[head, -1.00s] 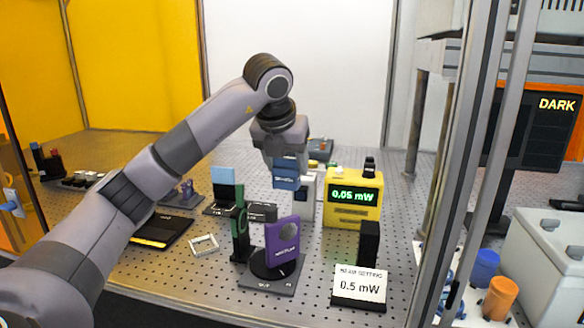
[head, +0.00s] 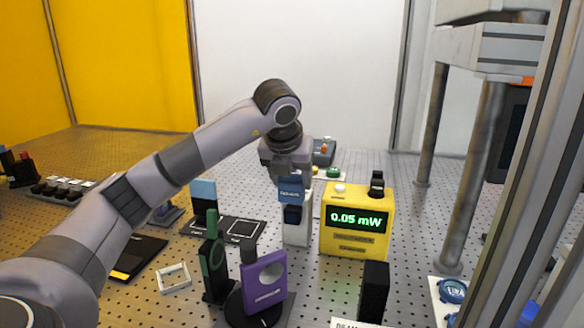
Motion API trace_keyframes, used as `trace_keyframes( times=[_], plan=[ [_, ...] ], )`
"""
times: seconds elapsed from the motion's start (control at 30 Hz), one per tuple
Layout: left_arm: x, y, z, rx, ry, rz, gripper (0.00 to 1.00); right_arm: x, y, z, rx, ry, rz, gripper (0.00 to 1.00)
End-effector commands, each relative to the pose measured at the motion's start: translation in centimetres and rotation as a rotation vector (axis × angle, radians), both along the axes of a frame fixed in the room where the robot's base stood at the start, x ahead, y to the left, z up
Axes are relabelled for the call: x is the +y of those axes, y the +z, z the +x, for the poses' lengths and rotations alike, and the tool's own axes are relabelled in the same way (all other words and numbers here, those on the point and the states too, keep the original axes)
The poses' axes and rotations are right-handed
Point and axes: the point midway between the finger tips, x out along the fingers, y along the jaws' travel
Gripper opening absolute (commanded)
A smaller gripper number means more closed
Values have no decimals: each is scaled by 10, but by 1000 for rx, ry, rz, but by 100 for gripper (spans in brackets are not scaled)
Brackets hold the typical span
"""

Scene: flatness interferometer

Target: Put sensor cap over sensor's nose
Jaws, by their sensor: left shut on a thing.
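My left gripper (head: 290,172) points down over the middle of the table and is shut on a blue sensor cap (head: 291,190) with small white lettering. The white sensor (head: 297,236) stands upright just below and behind the cap in the picture. The cap hides the sensor's upper part. I cannot tell whether cap and nose touch. My right gripper is not in view.
A yellow meter (head: 357,245) reading 0.05 mW stands right of the sensor. A purple plate (head: 265,281) and a green mount (head: 213,258) stand in front. A black block (head: 374,291) is at front right. A white frame (head: 173,279) lies at left.

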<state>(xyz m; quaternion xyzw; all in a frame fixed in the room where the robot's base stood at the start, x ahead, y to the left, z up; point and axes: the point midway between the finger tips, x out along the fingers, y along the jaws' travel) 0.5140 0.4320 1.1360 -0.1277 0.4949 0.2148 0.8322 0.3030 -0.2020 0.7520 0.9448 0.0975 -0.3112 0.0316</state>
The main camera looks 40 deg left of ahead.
Motion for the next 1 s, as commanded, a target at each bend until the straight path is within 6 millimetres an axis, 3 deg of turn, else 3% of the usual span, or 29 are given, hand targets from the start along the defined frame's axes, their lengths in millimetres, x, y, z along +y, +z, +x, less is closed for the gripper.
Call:
trace_keyframes(
  times=[0.43,1.0],
  plan=[
    [0,-13,-1,-1,-1,1,36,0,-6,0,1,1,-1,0],
    [0,-54,-1,2,0,1,36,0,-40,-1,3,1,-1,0]
  ],
)
